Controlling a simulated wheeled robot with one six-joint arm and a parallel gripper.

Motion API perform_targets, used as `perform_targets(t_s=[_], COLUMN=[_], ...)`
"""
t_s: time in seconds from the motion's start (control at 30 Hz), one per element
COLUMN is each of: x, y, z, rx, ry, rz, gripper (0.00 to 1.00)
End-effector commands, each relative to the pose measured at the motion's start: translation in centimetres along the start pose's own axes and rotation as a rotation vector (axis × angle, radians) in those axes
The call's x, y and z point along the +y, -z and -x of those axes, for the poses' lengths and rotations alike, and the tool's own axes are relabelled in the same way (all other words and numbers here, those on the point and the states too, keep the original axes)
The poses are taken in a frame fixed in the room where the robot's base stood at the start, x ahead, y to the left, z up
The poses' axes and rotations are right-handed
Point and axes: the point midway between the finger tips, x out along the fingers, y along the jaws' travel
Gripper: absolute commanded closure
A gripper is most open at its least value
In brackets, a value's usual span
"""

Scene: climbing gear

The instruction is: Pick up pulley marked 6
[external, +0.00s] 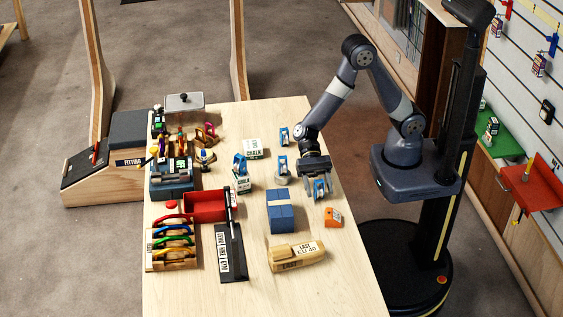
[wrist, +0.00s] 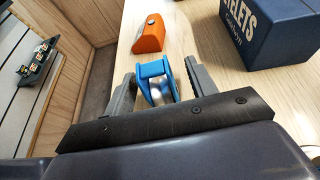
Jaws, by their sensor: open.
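Several blue pulleys with metal wheels stand on the table. One blue pulley (external: 319,190) is under my gripper (external: 318,184); in the wrist view this pulley (wrist: 153,70) sits between the two grey fingers of my gripper (wrist: 160,78). The fingers are open, one on each side of it, and I cannot tell whether either touches it. No number on any pulley is legible, so I cannot tell which is marked 6.
A blue eyelets box (wrist: 270,30) stands close to the right of the pulley in the wrist view. An orange block (wrist: 150,35) lies beyond it. A wooden last (external: 297,256) and a red bin (external: 205,205) stand nearby. The table's edge is close.

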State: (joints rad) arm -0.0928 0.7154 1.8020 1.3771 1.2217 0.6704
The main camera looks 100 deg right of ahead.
Motion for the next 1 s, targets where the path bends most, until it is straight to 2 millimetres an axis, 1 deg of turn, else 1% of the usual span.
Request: perform_targets(t_s=[0.17,0.77,0.8,1.0], x=[-0.02,-0.02,-0.02,-0.03], y=[0.01,-0.02,-0.03,-0.10], z=[-0.02,0.01,0.01,0.04], rx=[0.000,-0.001,-0.001,-0.001], ry=[0.000,0.000,0.000,0.000], rz=[0.000,0.001,0.001,0.001], gripper=[0.46,0.95,0.96,0.96])
